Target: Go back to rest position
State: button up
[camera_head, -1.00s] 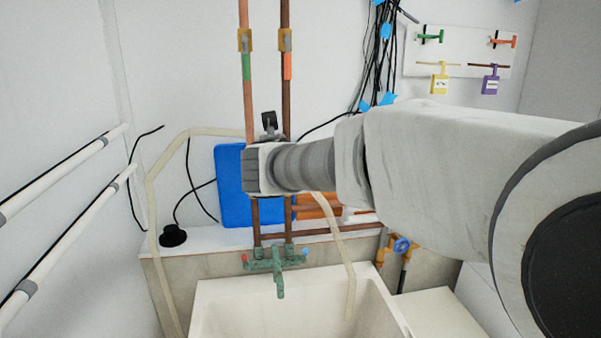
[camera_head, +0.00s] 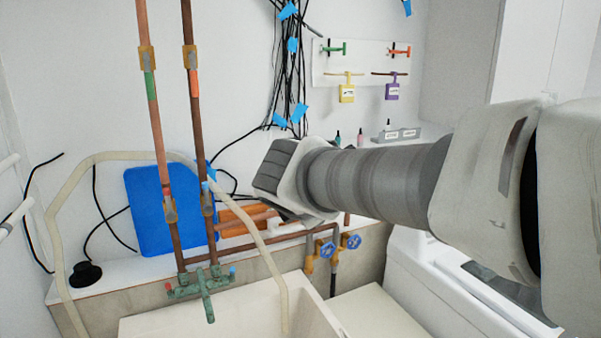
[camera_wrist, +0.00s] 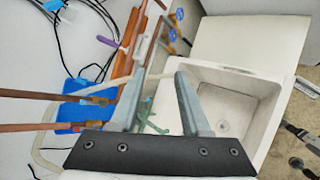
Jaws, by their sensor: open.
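My arm (camera_head: 380,185) reaches in from the right in the head view, its end in front of the wall beside the copper pipes (camera_head: 200,110). The fingers of my gripper are not clear there. In the wrist view my gripper (camera_wrist: 160,76) shows two grey fingers spread apart with nothing between them. Past them lie the white sink (camera_wrist: 240,105) and the green tap (camera_wrist: 150,118). The blue panel (camera_head: 158,210) stands behind the pipes, left of my arm's end in the head view.
The sink (camera_head: 235,318) and its tap (camera_head: 205,285) are below my arm. Blue-handled valves (camera_head: 325,248) sit right of the sink. Black cables (camera_head: 290,80) hang on the wall. A tag board (camera_head: 365,62) hangs at the upper right. A white appliance (camera_head: 420,280) stands below my arm.

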jog(key=s+d+f+m+g, duration=0.3)
jog(key=s+d+f+m, duration=0.2)
jog(key=s+d+m, duration=0.8)
jog(key=s+f+m+g+y, duration=0.1)
jog(key=s+f+m+g, duration=0.1)
jog(key=s+f+m, duration=0.3)
jog(key=s+m, duration=0.4)
jog(key=m, duration=0.1)
jog(key=shift+s+m+y, duration=0.3)
jog(key=shift+m, duration=0.1)
